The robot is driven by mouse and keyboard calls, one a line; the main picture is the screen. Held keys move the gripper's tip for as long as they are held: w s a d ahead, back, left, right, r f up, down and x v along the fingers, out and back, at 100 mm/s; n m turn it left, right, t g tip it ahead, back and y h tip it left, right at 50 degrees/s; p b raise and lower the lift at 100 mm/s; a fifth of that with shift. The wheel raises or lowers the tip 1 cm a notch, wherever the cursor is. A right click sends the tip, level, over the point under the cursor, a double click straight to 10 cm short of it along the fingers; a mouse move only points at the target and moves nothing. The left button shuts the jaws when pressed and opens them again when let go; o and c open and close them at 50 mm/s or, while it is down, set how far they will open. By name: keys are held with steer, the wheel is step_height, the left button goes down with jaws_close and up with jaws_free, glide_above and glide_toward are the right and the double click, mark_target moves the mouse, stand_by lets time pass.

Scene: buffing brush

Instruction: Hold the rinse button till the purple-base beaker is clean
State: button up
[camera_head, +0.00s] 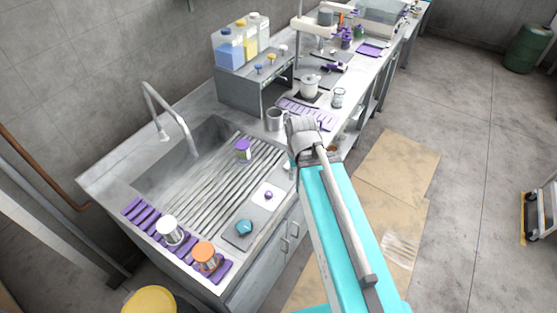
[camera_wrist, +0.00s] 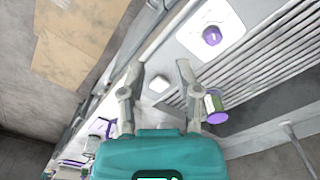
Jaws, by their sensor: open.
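In the wrist view the beaker (camera_wrist: 216,108) is just right of my gripper's right finger. A round purple knob (camera_head: 268,195) sits on a white plate at the counter's front; the knob (camera_wrist: 212,36) also shows in the wrist view. A small white square block (camera_wrist: 159,84) lies between my fingers in the picture. No label shows which is the rinse button. My gripper (camera_wrist: 161,66) is open and empty; in the head view my arm mostly hides it.
The sink (camera_head: 190,150) with its tap (camera_head: 172,115) lies at the left. White (camera_head: 170,230) and orange (camera_head: 207,256) containers stand on a purple rack in front. A teal object (camera_head: 244,228) lies nearby. A metal mug (camera_head: 275,119) and a bottle shelf (camera_head: 245,95) are behind.

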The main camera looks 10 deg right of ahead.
step_height(320, 180, down, 3)
steer(key=shift+r+b, duration=0.15)
steer(key=shift+b, duration=0.7)
jaws_close()
steer(key=shift+f+b, duration=0.3)
steer(key=shift+b, duration=0.05)
steer(key=shift+a, duration=0.1)
